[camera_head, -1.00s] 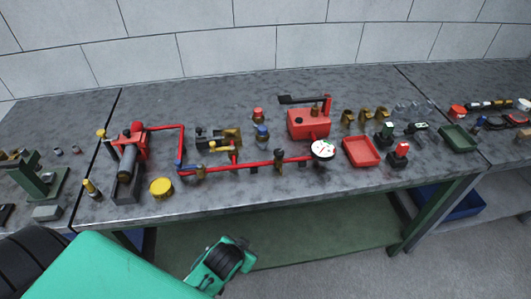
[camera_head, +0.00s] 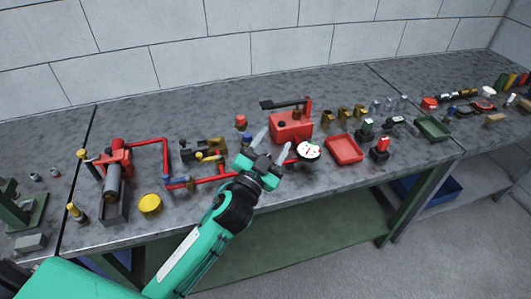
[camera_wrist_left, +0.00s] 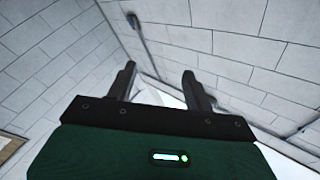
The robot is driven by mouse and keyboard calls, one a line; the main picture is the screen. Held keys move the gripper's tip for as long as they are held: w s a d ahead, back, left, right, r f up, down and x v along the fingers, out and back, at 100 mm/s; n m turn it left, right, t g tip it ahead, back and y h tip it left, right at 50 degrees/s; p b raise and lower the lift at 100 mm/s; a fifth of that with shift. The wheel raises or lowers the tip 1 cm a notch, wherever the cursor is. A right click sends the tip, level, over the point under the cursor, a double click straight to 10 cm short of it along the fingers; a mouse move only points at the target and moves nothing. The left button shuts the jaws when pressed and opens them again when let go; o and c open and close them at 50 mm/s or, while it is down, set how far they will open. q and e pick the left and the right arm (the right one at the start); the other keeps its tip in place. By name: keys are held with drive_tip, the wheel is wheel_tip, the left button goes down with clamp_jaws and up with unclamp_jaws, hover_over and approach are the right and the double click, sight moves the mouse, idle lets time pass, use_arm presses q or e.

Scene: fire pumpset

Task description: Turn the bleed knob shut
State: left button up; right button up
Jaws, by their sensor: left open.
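The pump rig stands on the grey bench, with a red pump (camera_head: 116,160) at the left and red pipe (camera_head: 208,180) running right to a white round gauge (camera_head: 308,149). I cannot tell for sure which small fitting is the bleed knob. My left gripper (camera_head: 276,137) is open and empty over the pipe's right part, left of the gauge and in front of the red tank (camera_head: 291,126). It hides part of the pipe and its fittings. In the left wrist view the open fingers (camera_wrist_left: 159,70) show against the wall, with no rig part between them. My right gripper is out of view.
A red tray (camera_head: 344,149), brass fittings (camera_head: 343,114) and a red-topped switch (camera_head: 379,147) lie to the right. A yellow cap (camera_head: 150,204) lies near the front edge. A red-capped part (camera_head: 240,121) stands behind the pipe. The bench front is mostly clear.

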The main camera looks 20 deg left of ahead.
use_arm(q)
drive_tip(key=d+r+m+g+h, duration=0.75)
drive_tip(key=d+m+h, duration=0.45)
drive_tip(key=m+h, duration=0.35)
drive_tip(key=d+f+m+g+y, duration=0.2)
drive_tip(key=d+f+m+g, duration=0.3)
drive_tip(key=m+g, duration=0.6)
drive_tip(key=w+a+f+m+g+y, duration=0.1)
drive_tip(key=w+a+f+g+y, duration=0.1)
drive_tip(key=w+a+f+y, duration=0.6)
drive_tip(key=w+a+r+n+y, duration=0.1)
drive_tip(key=a+r+y, duration=0.2)
drive_tip(key=a+y, duration=0.3)
drive_tip(key=a+r+n+y, duration=0.2)
drive_tip(key=a+r+y, duration=0.15)
drive_tip(key=a, duration=0.35)
drive_tip(key=f+p, duration=0.1)
drive_tip(key=f, duration=0.6)
drive_tip(key=f+p, duration=0.2)
drive_tip(key=f, duration=0.5)
drive_tip(key=shift+w+a+f+p, duration=0.15)
drive_tip(key=shift+a+f+p, duration=0.05)
drive_tip(key=shift+f+p, duration=0.1)
